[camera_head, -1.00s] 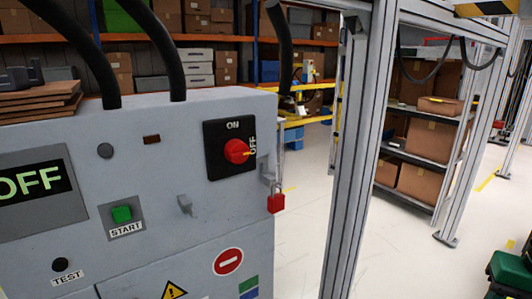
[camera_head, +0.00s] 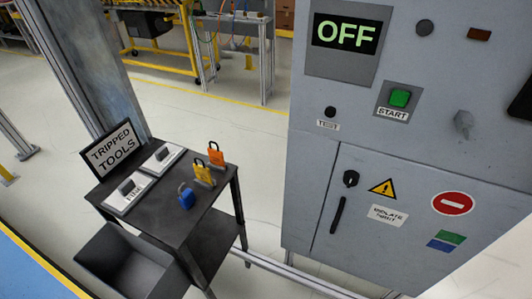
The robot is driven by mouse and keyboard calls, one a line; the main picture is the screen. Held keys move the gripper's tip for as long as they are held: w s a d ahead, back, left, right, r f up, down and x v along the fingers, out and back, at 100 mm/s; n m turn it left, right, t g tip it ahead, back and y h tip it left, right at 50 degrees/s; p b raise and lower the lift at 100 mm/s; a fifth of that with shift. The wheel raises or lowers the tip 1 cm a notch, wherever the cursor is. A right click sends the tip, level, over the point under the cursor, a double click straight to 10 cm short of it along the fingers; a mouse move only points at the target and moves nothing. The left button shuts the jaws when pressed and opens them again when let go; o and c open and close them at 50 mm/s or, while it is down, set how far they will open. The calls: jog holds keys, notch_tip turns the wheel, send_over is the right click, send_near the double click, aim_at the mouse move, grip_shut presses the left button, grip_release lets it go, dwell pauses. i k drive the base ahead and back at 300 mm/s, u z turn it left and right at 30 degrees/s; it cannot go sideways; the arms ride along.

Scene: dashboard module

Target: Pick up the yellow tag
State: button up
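The yellow tag (camera_head: 203,171) stands upright near the right side of a small dark table (camera_head: 165,213). It is padlock-shaped, with a dark loop on top. A similar orange tag (camera_head: 216,155) stands just behind it. A blue padlock-like piece (camera_head: 186,198) is in front of it, near the table's front right edge. My gripper is not in view.
A "TRIPPED TOOLS" sign (camera_head: 112,149) and two light plates (camera_head: 162,157) are on the table's left part. An open dark bin (camera_head: 135,262) is in front, low down. A grey control cabinet (camera_head: 315,205) reading OFF stands to the right. A metal post (camera_head: 90,75) rises behind the table.

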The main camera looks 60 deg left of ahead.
aim_at(202, 173)
jog(key=u, duration=2.5)
jog(key=k, duration=1)
jog(key=z, duration=0.8)
jog(key=i, duration=1.05)
